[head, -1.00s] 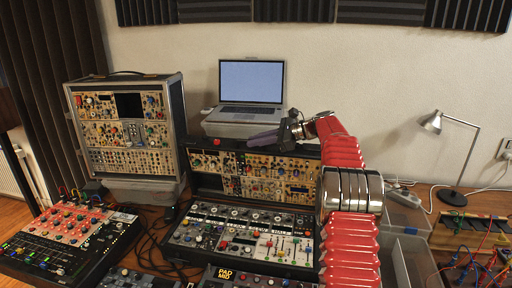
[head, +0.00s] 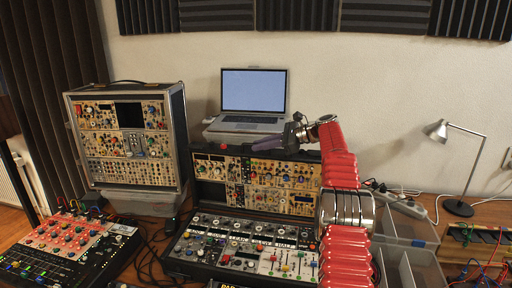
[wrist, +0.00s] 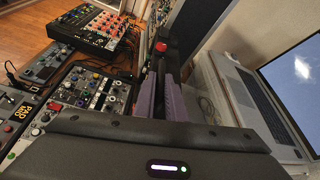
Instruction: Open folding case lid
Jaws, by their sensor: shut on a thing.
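The folding case has a black base (head: 172,254) with a panel of knobs and faders. Its lid (head: 300,203), lined with module panels, stands raised behind the base, leaning back. My gripper (head: 258,137) reaches in from the right at the lid's upper edge, its purple fingers just in front of the laptop. In the wrist view my gripper (wrist: 168,82) is shut on the lid's dark edge (wrist: 159,68), with a finger on each side. The fingers partly hide the lid's top edge in the head view.
A laptop (head: 253,90) sits on a box close behind the lid. A tall modular rack (head: 180,125) and a mixer (head: 60,250) stand at the left. Clear bins (head: 410,230) and a desk lamp (head: 438,130) are at the right.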

